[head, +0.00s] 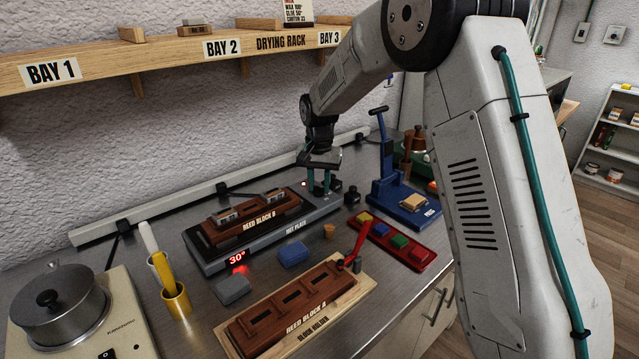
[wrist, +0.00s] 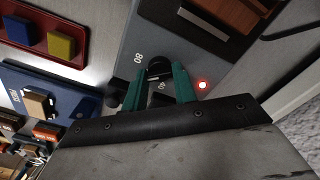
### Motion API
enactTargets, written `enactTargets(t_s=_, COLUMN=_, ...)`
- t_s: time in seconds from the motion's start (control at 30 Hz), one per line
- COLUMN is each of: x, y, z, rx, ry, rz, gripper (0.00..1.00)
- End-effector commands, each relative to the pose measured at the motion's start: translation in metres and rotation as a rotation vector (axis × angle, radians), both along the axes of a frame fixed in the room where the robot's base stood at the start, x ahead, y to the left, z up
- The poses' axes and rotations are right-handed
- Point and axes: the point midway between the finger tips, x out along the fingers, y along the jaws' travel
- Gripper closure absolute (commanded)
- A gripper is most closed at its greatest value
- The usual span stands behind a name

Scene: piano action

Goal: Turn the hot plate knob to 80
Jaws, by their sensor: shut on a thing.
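The hot plate (head: 262,242) is a grey slab on the bench, with a red display (head: 237,258) reading 30°. It also shows in the wrist view (wrist: 150,30). My gripper (head: 319,190) points down at its right end. In the wrist view my teal fingers (wrist: 158,80) are shut on the dark knob (wrist: 158,67), one on each side.
Reed Block B (head: 250,221) lies on the hot plate. Reed Block A (head: 290,306) sits in a wooden holder in front. A blue press (head: 385,165) and a red tray (head: 417,257) of coloured blocks stand to the right. A drying rack shelf (head: 150,58) hangs above.

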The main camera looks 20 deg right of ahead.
Motion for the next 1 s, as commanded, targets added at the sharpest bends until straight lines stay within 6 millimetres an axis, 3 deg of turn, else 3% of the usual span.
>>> enactTargets(t_s=0.5, x=0.0009, y=0.0, z=0.0006, rx=0.001, ry=-0.003, rz=-0.456, gripper=0.95)
enactTargets(t_s=1.0, x=0.001, y=0.0, z=0.0006, rx=0.001, ry=-0.003, rz=-0.666, gripper=0.95)
